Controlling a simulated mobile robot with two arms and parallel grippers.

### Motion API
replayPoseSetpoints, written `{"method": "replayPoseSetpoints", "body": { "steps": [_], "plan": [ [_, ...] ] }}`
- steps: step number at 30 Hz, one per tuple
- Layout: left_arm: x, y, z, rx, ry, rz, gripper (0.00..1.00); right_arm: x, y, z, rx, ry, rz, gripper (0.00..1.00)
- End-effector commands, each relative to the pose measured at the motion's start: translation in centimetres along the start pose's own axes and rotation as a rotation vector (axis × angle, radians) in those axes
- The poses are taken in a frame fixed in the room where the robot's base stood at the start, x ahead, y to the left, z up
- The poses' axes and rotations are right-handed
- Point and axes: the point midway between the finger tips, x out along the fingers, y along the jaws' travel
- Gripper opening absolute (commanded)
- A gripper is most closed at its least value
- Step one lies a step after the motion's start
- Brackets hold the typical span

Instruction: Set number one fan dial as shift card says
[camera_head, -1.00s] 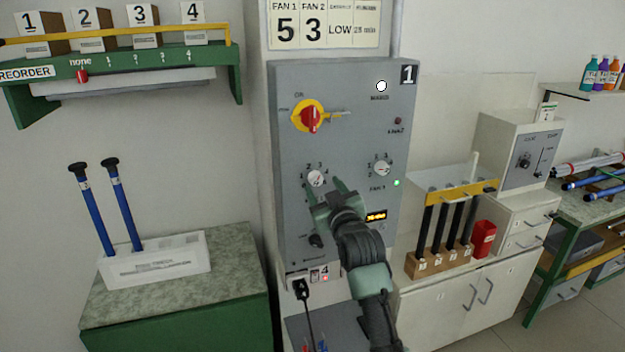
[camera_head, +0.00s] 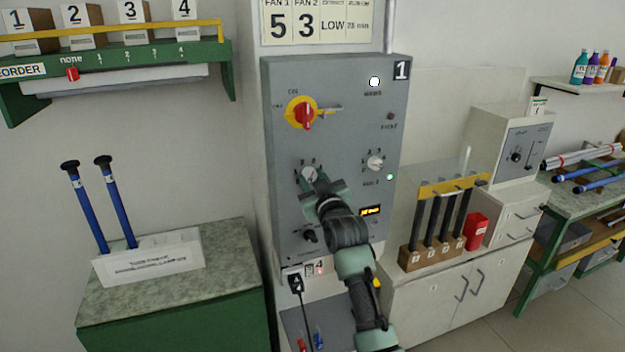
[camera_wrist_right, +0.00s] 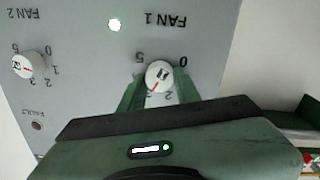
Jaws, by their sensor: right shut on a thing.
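The shift card (camera_head: 318,22) above the panel reads FAN 1 5, FAN 2 3 and LOW. The grey panel (camera_head: 340,100) is marked 1. The FAN 1 dial (camera_head: 310,174) is a white knob on its left side. My right gripper (camera_head: 314,184) is shut on this dial, one finger on each side. The fingers (camera_wrist_right: 158,92) hide part of the scale. My left gripper is out of view.
The FAN 2 dial (camera_head: 375,162) is to the right, with a lit lamp (camera_head: 390,177) near it. A red-and-yellow switch (camera_head: 305,114) is above and a black knob (camera_head: 310,236) below. A rack of dark rods (camera_head: 437,225) stands at the right.

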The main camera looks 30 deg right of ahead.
Motion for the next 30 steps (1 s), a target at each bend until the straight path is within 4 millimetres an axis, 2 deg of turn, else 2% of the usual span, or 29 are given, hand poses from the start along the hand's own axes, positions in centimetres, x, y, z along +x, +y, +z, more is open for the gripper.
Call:
{"method": "replayPoseSetpoints", "body": {
  "steps": [11,30],
  "plan": [
    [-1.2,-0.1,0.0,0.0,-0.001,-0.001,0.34,0.0,0.1,-0.3,0.178,-0.01,-0.003,0.0],
    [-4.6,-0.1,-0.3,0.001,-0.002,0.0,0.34,0.1,0.3,-0.4,0.778,-0.043,-0.012,0.0]
  ]
}}
